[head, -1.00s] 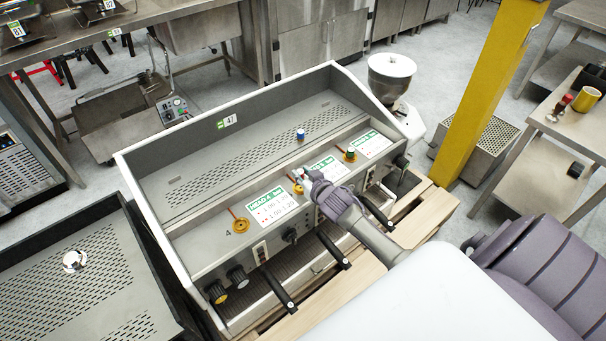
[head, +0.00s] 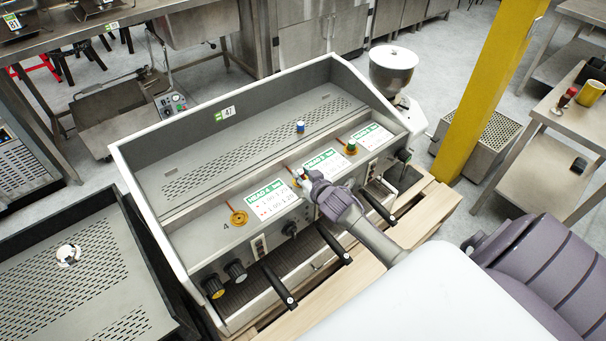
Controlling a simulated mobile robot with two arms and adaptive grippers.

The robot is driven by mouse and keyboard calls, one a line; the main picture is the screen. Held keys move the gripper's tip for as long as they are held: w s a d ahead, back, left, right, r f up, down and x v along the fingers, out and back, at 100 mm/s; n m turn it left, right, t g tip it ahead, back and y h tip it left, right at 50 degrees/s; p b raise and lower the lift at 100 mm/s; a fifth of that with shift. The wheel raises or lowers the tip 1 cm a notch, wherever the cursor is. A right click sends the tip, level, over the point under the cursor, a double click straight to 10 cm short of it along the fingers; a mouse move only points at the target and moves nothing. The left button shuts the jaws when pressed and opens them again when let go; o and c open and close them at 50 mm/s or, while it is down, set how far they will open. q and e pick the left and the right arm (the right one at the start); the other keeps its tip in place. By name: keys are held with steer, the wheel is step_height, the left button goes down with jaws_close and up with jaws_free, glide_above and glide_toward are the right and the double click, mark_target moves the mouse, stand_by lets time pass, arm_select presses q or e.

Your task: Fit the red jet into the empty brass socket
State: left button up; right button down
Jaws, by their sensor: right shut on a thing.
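My right gripper (head: 304,175) reaches in from the lower right over the middle of the coffee machine (head: 190,270). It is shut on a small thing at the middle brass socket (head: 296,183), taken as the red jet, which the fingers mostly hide. The gripper partly covers this socket, so I cannot tell whether the jet is in it or above it. A left brass socket (head: 239,217) is open and empty, beside a "4" mark. The right socket holds a green-topped jet (head: 351,148). A blue-topped jet (head: 300,127) stands on the upper deck. My left gripper is out of view.
White HEAD cards (head: 271,202) lie between the sockets. Black handles (head: 279,287) stick out along the machine's front. A yellow post (head: 490,95) and a steel hopper (head: 393,62) stand to the right. A side table (head: 560,115) holds a yellow mug (head: 589,92).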

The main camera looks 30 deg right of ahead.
steer(key=c, duration=0.9)
jaws_free()
steer(key=shift+c, duration=0.2)
steer(key=shift+o, duration=0.4)
steer(key=shift+s+f, duration=0.1)
steer(key=v, duration=1.1)
step_height(320, 180, up, 8)
steer(key=p, duration=0.7)
steer(key=shift+s+p, duration=0.3)
steer(key=shift+p, duration=0.1)
steer(key=shift+a+f, duration=0.1)
steer(key=shift+f, duration=0.1)
